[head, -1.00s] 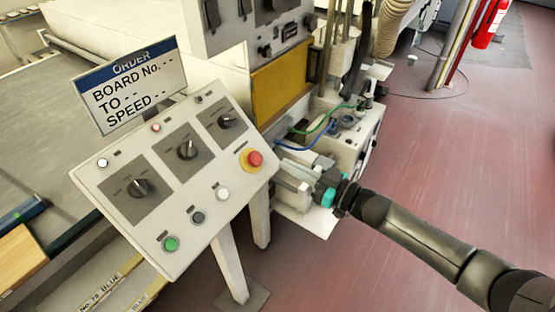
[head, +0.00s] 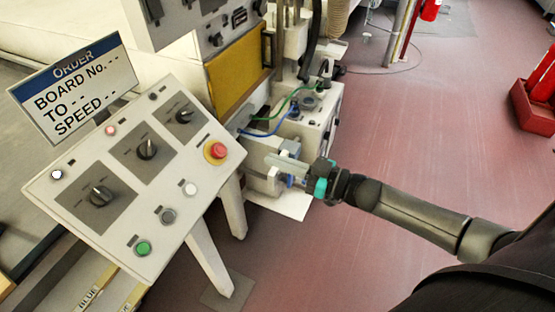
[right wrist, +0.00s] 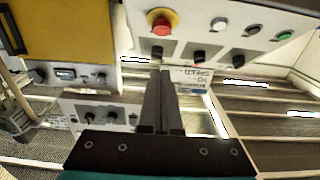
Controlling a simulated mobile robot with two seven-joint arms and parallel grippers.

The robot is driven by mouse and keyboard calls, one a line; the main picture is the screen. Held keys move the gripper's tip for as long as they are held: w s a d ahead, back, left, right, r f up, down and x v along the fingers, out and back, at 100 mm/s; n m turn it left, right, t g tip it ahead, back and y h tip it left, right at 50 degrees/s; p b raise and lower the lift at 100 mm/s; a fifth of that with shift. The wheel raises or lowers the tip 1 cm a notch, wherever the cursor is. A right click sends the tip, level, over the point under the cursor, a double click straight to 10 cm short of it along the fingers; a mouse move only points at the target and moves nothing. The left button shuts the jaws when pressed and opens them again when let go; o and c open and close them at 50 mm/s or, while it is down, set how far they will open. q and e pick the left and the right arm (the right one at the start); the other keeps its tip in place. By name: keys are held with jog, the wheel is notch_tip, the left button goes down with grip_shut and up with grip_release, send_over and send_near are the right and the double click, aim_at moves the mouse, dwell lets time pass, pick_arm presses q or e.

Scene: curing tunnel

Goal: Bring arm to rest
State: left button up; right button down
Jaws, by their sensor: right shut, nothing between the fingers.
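My right gripper (head: 287,165) is in the middle of the head view, to the right of the sloped control panel (head: 75,210). Its arm comes in from the lower right. In the right wrist view the gripper's fingers (right wrist: 161,100) lie side by side, shut with nothing between them. The panel's red emergency button (head: 216,151) also shows near the top of the right wrist view (right wrist: 161,26). The gripper appears apart from the panel. My left gripper is not in view.
An order sign (head: 75,88) stands behind the panel. A machine with a yellow door (head: 236,70) and blue and green cables stands beyond the gripper. A red container (head: 532,108) is at the far right. The red floor (head: 420,120) is largely clear on the right.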

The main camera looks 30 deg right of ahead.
jog(key=shift+f, duration=0.1)
jog(key=s+d+f+m+g+h+b, duration=0.1)
jog(key=s+d+f+m+h+b, duration=0.15)
jog(key=f, duration=0.85)
jog(key=s+d+f+m+g+h+b, duration=0.15)
jog(key=s+f+h, duration=0.25)
jog(key=f, duration=0.7)
jog(key=s+d+f+m+g+h+b, duration=0.15)
jog(key=s+f+h, duration=0.25)
jog(key=f, duration=0.7)
jog(key=s+a+f+g+b, duration=0.1)
jog(key=s+a+f+g, duration=0.1)
jog(key=s+f, duration=0.4)
jog(key=s+a+f+g+b, duration=0.2)
jog(key=s+f, duration=0.5)
jog(key=s, duration=0.5)
jog(key=s+a+f+g+b, duration=0.2)
jog(key=s+f+g, duration=0.3)
jog(key=s, duration=0.5)
jog(key=shift+a+f+h, duration=0.35)
jog(key=shift+a+f, duration=0.3)
jog(key=shift+a, duration=0.2)
